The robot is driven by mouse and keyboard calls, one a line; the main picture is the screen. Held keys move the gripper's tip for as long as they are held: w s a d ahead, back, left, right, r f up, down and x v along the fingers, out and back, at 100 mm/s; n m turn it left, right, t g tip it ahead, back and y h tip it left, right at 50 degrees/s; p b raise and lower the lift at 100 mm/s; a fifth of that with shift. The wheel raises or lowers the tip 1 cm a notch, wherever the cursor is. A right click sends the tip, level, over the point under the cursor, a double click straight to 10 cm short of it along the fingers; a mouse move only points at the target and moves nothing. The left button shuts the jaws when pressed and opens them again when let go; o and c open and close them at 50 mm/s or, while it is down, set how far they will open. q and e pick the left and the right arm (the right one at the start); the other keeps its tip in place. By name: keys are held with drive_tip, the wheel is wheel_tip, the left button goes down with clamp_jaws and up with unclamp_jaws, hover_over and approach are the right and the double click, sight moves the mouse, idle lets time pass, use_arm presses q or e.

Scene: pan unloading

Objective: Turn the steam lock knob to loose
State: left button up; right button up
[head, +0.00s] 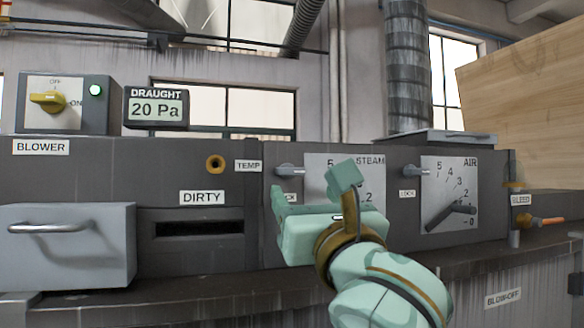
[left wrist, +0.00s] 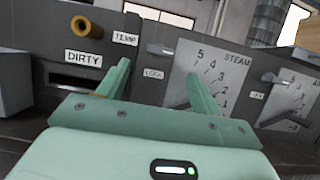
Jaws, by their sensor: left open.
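The steam lock knob (head: 289,170) is a small grey knob with a short bar lying about level, on the dark panel just left of the STEAM dial plate (head: 318,160). In the left wrist view the knob (left wrist: 161,49) shows above its LOCK label (left wrist: 153,74). My left gripper (head: 312,188) is open in front of the panel, below and right of the knob, and covers much of the steam dial. In the left wrist view the fingers of my left gripper (left wrist: 158,70) stand apart, with the knob beyond and between them, apparently untouched. My right gripper is not in view.
The AIR dial (head: 450,180) with its own similar lock knob (head: 409,170) is to the right. A grey drawer (head: 65,265) with a handle juts out at left. The blower box (head: 65,105) and draught display (head: 155,108) sit on top.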

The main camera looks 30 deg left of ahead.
sight(292, 175)
use_arm(q)
drive_tip(key=p+x, duration=0.1)
drive_tip(key=x, duration=0.6)
drive_tip(key=shift+r, duration=0.15)
drive_tip(key=shift+w+a+r, duration=0.1)
drive_tip(key=shift+w+a, duration=0.25)
drive_tip(key=shift+a, duration=0.1)
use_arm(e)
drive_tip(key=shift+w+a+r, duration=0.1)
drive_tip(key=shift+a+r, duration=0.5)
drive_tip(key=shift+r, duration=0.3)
use_arm(q)
drive_tip(key=c, duration=1)
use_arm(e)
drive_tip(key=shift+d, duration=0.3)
